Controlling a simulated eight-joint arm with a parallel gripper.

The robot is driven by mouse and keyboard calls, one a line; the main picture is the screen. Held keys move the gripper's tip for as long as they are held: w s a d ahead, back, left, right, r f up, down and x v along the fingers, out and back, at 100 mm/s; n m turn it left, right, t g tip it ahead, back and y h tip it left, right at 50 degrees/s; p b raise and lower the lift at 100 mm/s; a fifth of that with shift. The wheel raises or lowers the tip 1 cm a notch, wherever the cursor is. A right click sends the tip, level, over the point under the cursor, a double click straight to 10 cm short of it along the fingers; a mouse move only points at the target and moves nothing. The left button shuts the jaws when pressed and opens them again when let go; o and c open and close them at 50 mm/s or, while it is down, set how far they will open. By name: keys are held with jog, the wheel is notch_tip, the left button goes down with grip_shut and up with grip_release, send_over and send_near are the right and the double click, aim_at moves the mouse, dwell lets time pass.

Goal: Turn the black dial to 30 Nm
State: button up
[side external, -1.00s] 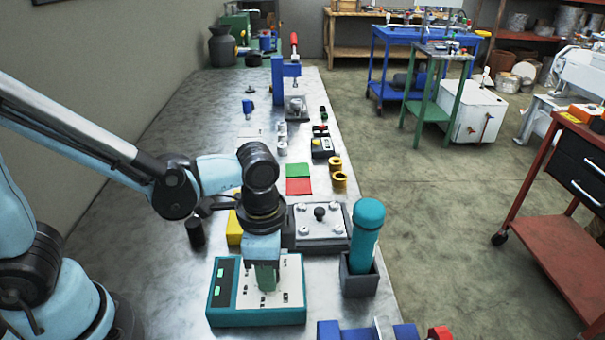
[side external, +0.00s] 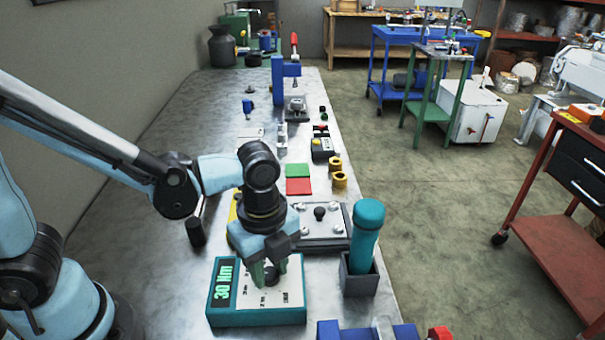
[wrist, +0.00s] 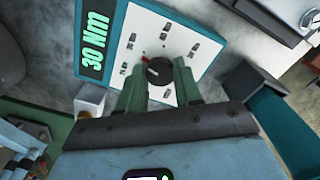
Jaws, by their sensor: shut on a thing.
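The black dial (wrist: 158,72) sits on the white face of a teal box (side external: 256,318), among several small printed labels. A red mark shows beside the dial in the wrist view. The box's display (side external: 224,282) reads "30 Nm" in green, and it reads the same in the wrist view (wrist: 93,44). My gripper (side external: 270,270) points down over the box with its green fingers on either side of the dial, shut on it. The fingers hide part of the dial and the face in the side view.
A teal cylinder (side external: 367,230) stands in a grey holder (side external: 359,280) right of the box. A grey plate with a black knob (side external: 320,213) lies behind. A blue device (side external: 365,332) is at the front edge. A black cylinder (side external: 195,231) stands at left.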

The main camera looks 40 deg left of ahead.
aim_at(269, 272)
jog(key=shift+m, duration=1.2)
jog(key=o, duration=1)
jog(key=shift+o, duration=0.2)
jog(key=shift+r, duration=0.1)
notch_tip(269, 272, up, 12)
